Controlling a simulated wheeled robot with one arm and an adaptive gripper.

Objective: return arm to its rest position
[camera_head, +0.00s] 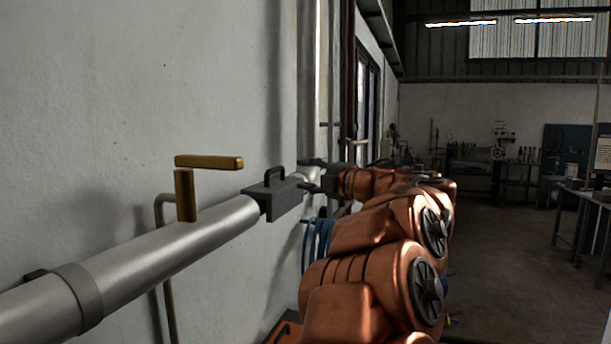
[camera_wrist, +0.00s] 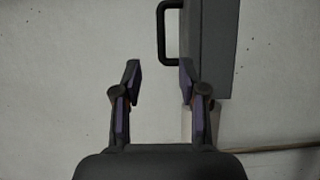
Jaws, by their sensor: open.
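My arm reaches forward along the wall in the head view, with my gripper (camera_head: 312,177) at its far end beside the pipe. In the wrist view my gripper (camera_wrist: 160,75) is open, with nothing between its fingers but a view of the wall. A dark grey box (camera_head: 272,200) with a black handle (camera_head: 275,174) sits on the pipe, just left of my gripper. In the wrist view the box (camera_wrist: 212,50) lies behind the right finger, and its handle (camera_wrist: 163,35) is just beyond the fingertips. I cannot tell whether anything touches.
A silver pipe (camera_head: 160,250) runs along the wall (camera_head: 150,80), with a brass lever (camera_head: 208,162) standing on it. Blue hose (camera_head: 318,245) hangs behind my arm. Open floor (camera_head: 510,285) lies to the right, with a workbench (camera_head: 590,193) at the far right.

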